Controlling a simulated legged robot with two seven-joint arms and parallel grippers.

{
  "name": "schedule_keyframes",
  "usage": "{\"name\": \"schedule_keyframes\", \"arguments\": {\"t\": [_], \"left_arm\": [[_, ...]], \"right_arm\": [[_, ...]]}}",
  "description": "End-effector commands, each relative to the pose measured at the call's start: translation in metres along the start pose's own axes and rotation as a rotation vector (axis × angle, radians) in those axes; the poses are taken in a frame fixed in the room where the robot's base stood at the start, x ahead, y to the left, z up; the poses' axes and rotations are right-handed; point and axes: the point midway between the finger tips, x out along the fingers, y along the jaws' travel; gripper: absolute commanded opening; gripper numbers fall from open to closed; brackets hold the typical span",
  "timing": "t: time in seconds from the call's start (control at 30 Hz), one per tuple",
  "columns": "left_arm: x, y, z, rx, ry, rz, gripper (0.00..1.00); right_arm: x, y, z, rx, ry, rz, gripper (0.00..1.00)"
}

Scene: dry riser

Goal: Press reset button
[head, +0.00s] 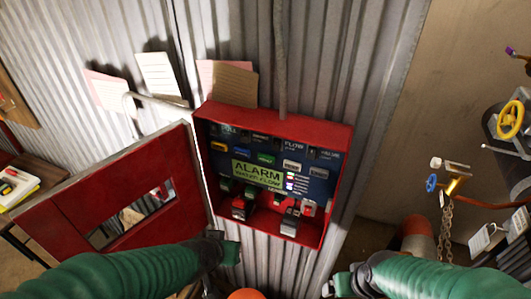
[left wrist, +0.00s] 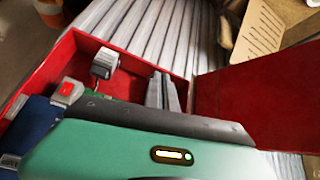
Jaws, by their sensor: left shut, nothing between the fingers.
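A red alarm box (head: 340,185) hangs on the corrugated wall with its door (head: 60,207) swung open to the left. Inside, a dark blue panel (head: 322,168) carries a lit display (head: 257,174) reading "ALARM" and several small coloured buttons. Their labels are too small for me to tell which one is reset. My left gripper (head: 232,252) is shut and empty, just below the box's lower left corner.
Two blocky parts with red pieces (head: 242,207) sit in the box's bottom. Paper notes (head: 158,76) hang above the door. Pipes with a yellow valve wheel (head: 510,119) and a chain stand at the right. A side table (head: 45,170) is at the left. The space before the panel is clear.

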Motion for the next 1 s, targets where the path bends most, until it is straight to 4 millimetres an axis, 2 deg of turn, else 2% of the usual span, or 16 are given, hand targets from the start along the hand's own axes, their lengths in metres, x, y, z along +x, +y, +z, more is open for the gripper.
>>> {"name": "schedule_keyframes", "arguments": {"t": [0.03, 0.1, 0.2, 0.3, 0.4, 0.53, 1.0], "left_arm": [[-0.01, 0.016, -0.024, 0.011, 0.063, 0.007, 0.0], [-0.02, 0.034, -0.054, 0.018, 0.157, -0.003, 0.0], [-0.042, 0.056, -0.094, 0.019, 0.292, -0.054, 0.0], [-0.071, 0.07, -0.123, 0.015, 0.395, -0.161, 0.0], [-0.094, 0.072, -0.129, 0.012, 0.429, -0.281, 0.0], [-0.111, 0.07, -0.123, 0.015, 0.423, -0.386, 0.0], [-0.111, 0.068, -0.121, 0.012, 0.416, -0.419, 0.0]], "right_arm": [[-0.013, 0.0, -0.003, 0.0, 0.0, 0.0, 0.91], [-0.023, 0.0, -0.005, 0.0, 0.0, 0.0, 0.91], [-0.04, 0.0, -0.009, 0.0, 0.0, 0.0, 0.91], [-0.058, 0.0, -0.014, 0.0, 0.0, 0.0, 0.91], [-0.069, 0.0, -0.016, 0.0, 0.0, 0.0, 0.91], [-0.075, 0.0, -0.018, 0.0, 0.0, 0.0, 0.91], [-0.072, 0.0, -0.017, 0.0, 0.0, 0.0, 0.91]]}}
